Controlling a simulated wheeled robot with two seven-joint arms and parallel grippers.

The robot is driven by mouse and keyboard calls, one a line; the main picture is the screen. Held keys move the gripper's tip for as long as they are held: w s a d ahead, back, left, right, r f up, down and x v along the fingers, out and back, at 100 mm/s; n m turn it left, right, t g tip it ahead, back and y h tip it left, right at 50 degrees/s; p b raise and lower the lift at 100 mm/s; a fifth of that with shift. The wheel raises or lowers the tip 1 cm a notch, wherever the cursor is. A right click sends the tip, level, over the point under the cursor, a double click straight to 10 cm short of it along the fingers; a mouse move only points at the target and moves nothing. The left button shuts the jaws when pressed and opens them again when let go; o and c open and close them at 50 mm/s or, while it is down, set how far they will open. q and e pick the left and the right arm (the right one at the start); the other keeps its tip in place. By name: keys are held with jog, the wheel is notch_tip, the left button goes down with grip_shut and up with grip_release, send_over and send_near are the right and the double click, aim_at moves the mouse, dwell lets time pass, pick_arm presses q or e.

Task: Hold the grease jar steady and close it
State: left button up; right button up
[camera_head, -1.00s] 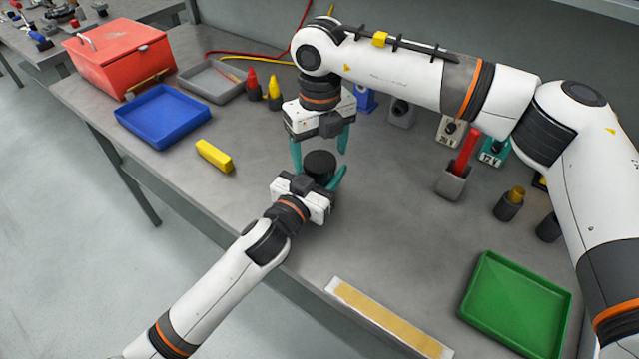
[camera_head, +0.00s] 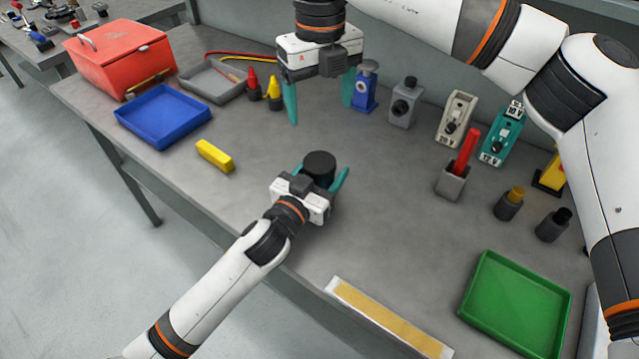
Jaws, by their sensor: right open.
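The grease jar (camera_head: 319,164) shows as a dark round shape with a flat black top, upright near the front middle of the bench. My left gripper (camera_head: 322,178) is shut on it, with one teal finger on each side; its body hides the jar's near side. The black top covers the jar; whether it is fully tightened cannot be seen. My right gripper (camera_head: 319,112) is open and empty, raised above and behind the jar, clear of it.
A yellow block (camera_head: 214,156) and blue tray (camera_head: 160,117) lie to the left. A red-handled tool in a grey holder (camera_head: 452,183), dark bottles (camera_head: 508,206) and a green tray (camera_head: 517,304) are to the right. Several small devices (camera_head: 404,104) stand at the back.

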pick_arm(q)
jog(key=shift+o, duration=1.2)
jog(key=b+v, duration=0.1)
jog(key=v, duration=1)
jog(key=shift+f, duration=0.15)
jog(key=shift+s+a, duration=0.3)
jog(key=shift+s, duration=0.15)
